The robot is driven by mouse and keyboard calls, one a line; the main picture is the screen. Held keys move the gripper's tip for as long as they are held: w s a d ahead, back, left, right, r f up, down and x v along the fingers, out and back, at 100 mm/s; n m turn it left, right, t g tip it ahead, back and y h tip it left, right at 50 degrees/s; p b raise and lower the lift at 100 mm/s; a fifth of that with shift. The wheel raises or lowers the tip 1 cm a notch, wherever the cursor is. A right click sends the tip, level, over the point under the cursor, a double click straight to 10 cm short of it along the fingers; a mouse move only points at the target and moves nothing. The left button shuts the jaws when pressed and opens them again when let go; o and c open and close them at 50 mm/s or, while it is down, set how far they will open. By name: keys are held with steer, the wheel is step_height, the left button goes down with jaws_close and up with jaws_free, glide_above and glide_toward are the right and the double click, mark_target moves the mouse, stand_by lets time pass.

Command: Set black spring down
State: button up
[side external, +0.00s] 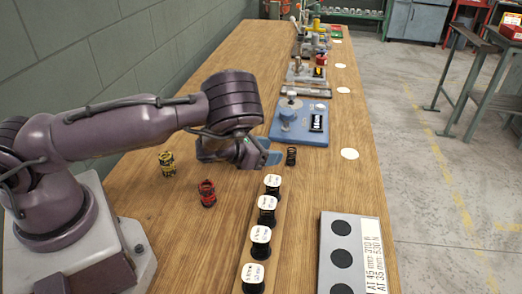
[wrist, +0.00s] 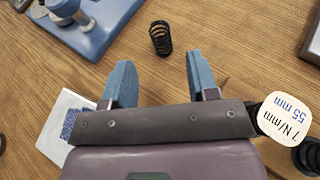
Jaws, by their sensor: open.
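The black spring (side external: 291,155) stands on the wooden table, just right of my gripper (side external: 273,157) and in front of a blue base plate. In the wrist view the black spring (wrist: 161,38) sits on bare wood beyond the blue fingertips, centred across the gap. My gripper (wrist: 160,68) is open, with nothing between its fingers, and the spring is apart from both.
Black pieces with white labelled tops (side external: 267,203) stand in a row nearer the camera. A red spring (side external: 207,193) and a yellow spring (side external: 167,163) stand left. A grey board with black circles (side external: 327,262) lies at the right. The blue base plate (side external: 283,136) is behind.

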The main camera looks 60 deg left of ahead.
steer(key=shift+v, duration=1.25)
steer(key=s+r+n+g+y, duration=0.35)
steer(key=r+n, duration=1.35)
steer(key=n, duration=0.7)
steer(key=s+d+r+n+g, duration=0.1)
steer(key=s+d+r+n, duration=0.1)
steer(key=s+r+n, duration=0.2)
steer(key=s+d+r+n+g+h, duration=0.1)
steer(key=s+r+n, duration=0.3)
steer(key=s, duration=0.5)
steer(key=s+d+r+n+g+h, duration=0.1)
steer(key=s+d+r+n+g, duration=0.1)
steer(key=s+r+n, duration=0.2)
steer(key=s+n, duration=0.1)
steer(key=s, duration=0.2)
steer(key=shift+s+d+r, duration=0.15)
steer(key=shift+s+d, duration=0.15)
steer(key=shift+s, duration=0.05)
